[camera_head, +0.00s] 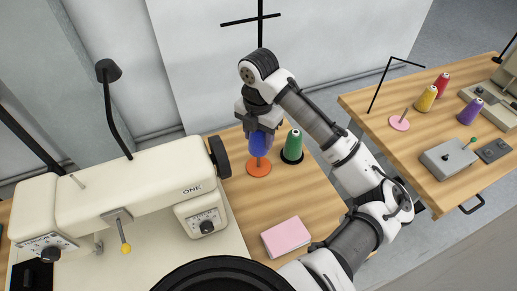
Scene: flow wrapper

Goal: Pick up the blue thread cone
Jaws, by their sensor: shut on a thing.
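The blue thread cone (259,144) is upright above an orange round base (259,168) on the wooden table. My gripper (258,128) is over the cone from above and is shut on its upper part. The gripper hides the top of the cone. A small gap or narrow stem seems to show between the cone and the base, but I cannot tell if they touch.
A green thread cone (293,146) stands on a dark base just right of the blue one. A white sewing machine (140,190) fills the left. A pink block (286,238) lies in front. A second table (400,165) at right holds yellow, red and purple cones.

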